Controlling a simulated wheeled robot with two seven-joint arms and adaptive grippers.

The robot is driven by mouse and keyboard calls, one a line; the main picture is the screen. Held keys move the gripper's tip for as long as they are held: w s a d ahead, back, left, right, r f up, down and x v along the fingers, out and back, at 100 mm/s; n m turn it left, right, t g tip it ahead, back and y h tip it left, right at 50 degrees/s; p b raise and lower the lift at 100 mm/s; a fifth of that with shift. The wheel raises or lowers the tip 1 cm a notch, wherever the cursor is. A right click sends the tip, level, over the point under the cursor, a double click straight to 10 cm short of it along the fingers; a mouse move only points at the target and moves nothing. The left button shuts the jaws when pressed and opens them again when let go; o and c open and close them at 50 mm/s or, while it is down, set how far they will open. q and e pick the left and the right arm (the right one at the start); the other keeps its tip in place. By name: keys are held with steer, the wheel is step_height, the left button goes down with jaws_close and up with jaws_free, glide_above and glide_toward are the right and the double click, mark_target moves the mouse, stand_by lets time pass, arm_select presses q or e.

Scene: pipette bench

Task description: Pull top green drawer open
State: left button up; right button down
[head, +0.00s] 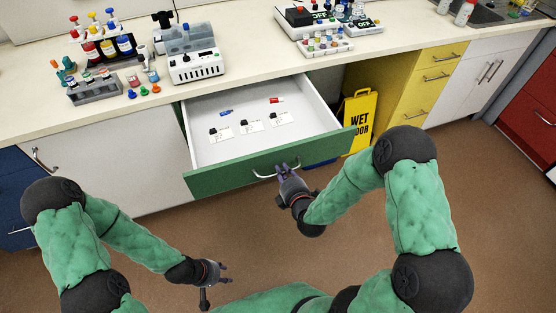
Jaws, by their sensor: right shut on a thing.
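The top green drawer (225,178) stands pulled out from under the bench, with its white inside showing. In it lie several small labelled items, a blue one (226,113) and a red one (276,100). My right gripper (287,168) is at the drawer's metal handle (264,175) and is shut on it near its right end. The fingers hide part of the handle. My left gripper (224,274) is low in front of the cabinets, away from the drawer, its fingers apart and empty.
The white bench top (240,88) carries a white water bath (195,65), a bottle rack (105,48) and balances at the back. A yellow wet floor sign (359,122) stands just right of the drawer. Yellow drawers (432,76) are further right. The brown floor in front is clear.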

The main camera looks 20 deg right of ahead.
steer(key=shift+s+d, duration=0.1)
steer(key=shift+s, duration=1.55)
steer(key=c, duration=1.2)
jaws_free()
steer(key=shift+f, duration=0.1)
steer(key=shift+v, duration=3.75)
